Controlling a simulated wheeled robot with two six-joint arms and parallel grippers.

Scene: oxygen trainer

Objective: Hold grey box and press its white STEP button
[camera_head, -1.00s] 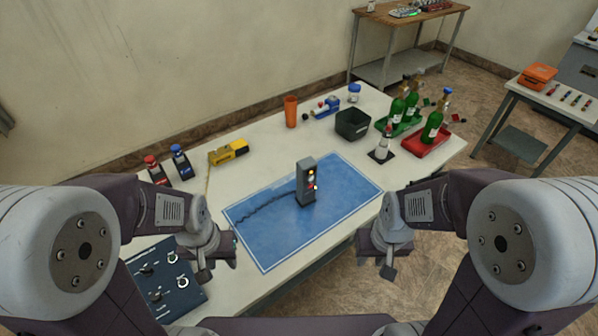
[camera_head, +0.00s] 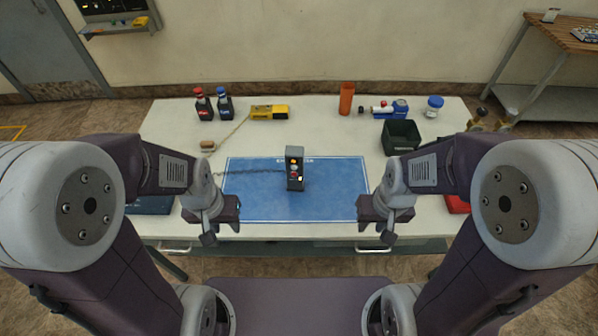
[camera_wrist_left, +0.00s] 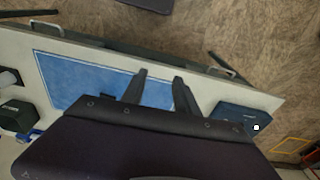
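The grey box (camera_head: 295,168) stands upright on the blue mat (camera_head: 250,193) in the head view. Its front carries an orange light, a reddish spot and a small bright white-yellow spot low on the right; which is the STEP button I cannot tell. A dark cable runs left from it. My left gripper (camera_head: 208,238) is at the table's front edge, left and nearer than the box. In the left wrist view its two fingers (camera_wrist_left: 160,77) are apart with nothing between them. My right gripper (camera_head: 388,238) is front right of the box, apart from it; its opening is unclear.
A dark blue panel (camera_wrist_left: 247,118) lies left of the mat. The mat around the box is clear.

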